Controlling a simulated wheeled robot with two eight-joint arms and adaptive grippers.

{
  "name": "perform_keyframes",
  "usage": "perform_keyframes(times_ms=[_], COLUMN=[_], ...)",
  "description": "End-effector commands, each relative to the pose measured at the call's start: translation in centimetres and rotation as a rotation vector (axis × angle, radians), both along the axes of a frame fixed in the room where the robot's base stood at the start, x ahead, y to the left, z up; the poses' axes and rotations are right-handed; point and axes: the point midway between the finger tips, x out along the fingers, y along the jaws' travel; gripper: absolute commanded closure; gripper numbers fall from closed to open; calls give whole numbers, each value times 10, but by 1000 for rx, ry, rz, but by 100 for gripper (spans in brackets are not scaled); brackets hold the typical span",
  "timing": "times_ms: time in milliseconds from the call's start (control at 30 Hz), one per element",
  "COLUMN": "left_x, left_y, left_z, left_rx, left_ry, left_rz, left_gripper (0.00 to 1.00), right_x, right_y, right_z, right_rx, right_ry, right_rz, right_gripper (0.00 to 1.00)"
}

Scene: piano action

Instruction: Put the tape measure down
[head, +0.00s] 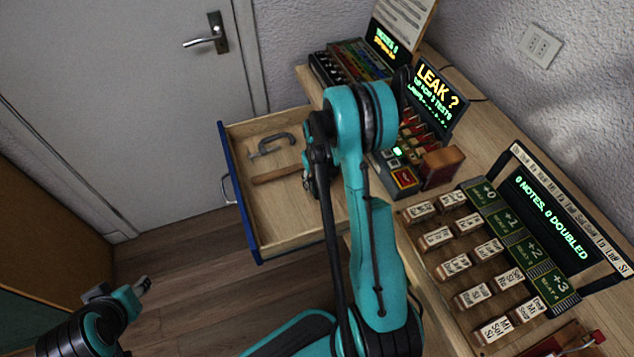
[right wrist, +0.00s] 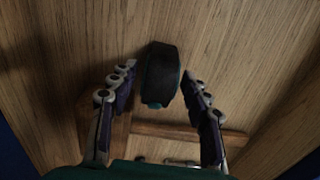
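The tape measure (right wrist: 162,75), dark with a teal patch at its near end, shows in the right wrist view against the wooden drawer floor. My right gripper (right wrist: 158,72) has its fingers spread on either side of it, with a visible gap at the left finger and a narrower one at the right. I cannot tell for certain whether it touches the wood. In the head view the tape measure is hidden, and my right gripper is mostly hidden behind my arm, over the open drawer (head: 247,215). My left gripper (head: 140,288) is at the lower left, away from the furniture.
The drawer also holds a grey C-clamp (head: 270,146) and a wooden-handled tool (head: 277,175). The desk carries a "LEAK ?" console (head: 436,98), a red-brown block (head: 442,166) and a panel of labelled keys (head: 455,265). Floor left of the drawer is clear.

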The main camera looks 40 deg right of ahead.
Motion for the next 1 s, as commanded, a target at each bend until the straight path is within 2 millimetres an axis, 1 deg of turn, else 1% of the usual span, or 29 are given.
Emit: perform_keyframes(times_ms=[167,267,367,600,700,800,933,1000], left_x=[0,0,0,0,0,0,0,0], left_y=[0,0,0,0,0,0,0,0], left_z=[0,3,12,38,46,51,55,55], left_rx=[0,0,0,0,0,0,0,0], left_ry=[0,0,0,0,0,0,0,0], left_rz=[0,0,0,0,0,0,0,0], left_gripper=[60,60,60,60,60,60,60,60], right_x=[0,0,0,0,0,0,0,0], right_y=[0,0,0,0,0,0,0,4], right_z=[0,7,22,77,96,111,122,130], right_rx=[0,0,0,0,0,0,0,-3], right_ry=[0,0,0,0,0,0,-1,-9], right_rz=[0,0,0,0,0,0,0,5], right_gripper=[52,52,52,52,52,52,52,52])
